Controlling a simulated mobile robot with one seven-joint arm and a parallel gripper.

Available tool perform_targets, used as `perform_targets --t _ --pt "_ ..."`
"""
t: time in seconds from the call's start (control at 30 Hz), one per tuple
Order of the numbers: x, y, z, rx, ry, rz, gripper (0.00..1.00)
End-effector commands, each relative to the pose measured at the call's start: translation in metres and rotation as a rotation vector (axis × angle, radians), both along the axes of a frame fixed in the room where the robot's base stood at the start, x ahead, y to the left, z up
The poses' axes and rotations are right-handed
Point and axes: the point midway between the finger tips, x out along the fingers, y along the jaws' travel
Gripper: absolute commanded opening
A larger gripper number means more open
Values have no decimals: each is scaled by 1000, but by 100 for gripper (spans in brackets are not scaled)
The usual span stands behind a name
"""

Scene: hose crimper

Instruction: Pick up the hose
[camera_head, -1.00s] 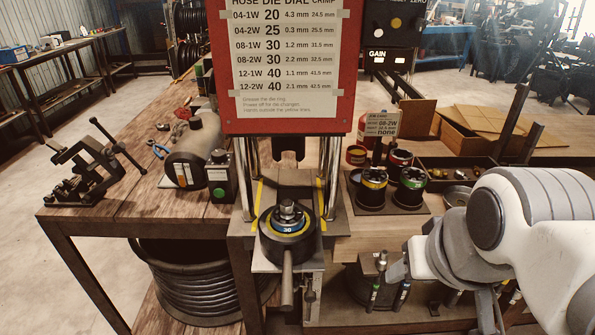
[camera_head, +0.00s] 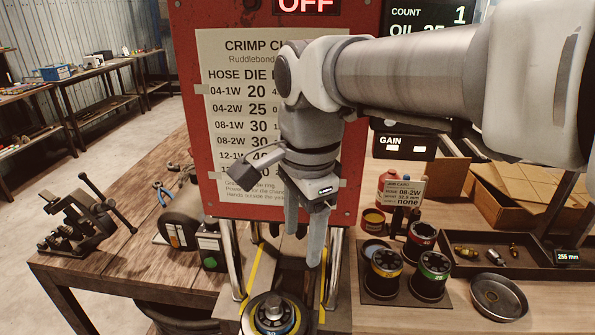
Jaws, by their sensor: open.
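My gripper (camera_head: 303,248) hangs in front of the red crimper's chart, fingers pointing down and apart, with nothing seen between them. It is above the crimper's front opening and the round die holder (camera_head: 271,318) marked 30. I cannot make out a cut hose piece in this view. A dark coil (camera_head: 175,318), perhaps bulk hose, shows only in part under the left bench. The area under the front of the bench is out of frame.
The red crimper (camera_head: 185,120) stands in the middle, partly behind my arm. Die sets (camera_head: 385,275) stand to its right, with a job card (camera_head: 403,190) behind. A tray (camera_head: 545,268) holds fittings; a round dish (camera_head: 498,297) lies nearby. A vise (camera_head: 80,220) is at left.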

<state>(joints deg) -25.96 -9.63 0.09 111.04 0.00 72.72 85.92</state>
Motion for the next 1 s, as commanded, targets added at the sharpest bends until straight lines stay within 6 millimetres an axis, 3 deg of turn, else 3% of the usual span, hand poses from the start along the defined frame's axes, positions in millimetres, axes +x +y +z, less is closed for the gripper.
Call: perform_targets --t 0.13,0.37,0.8,1.0 --pt "6 33 9 -14 63 -160 69" --pt "7 52 6 -33 99 -281 69" --pt "6 52 -82 -35 102 -288 69" --pt "7 52 -108 -34 101 -289 69"
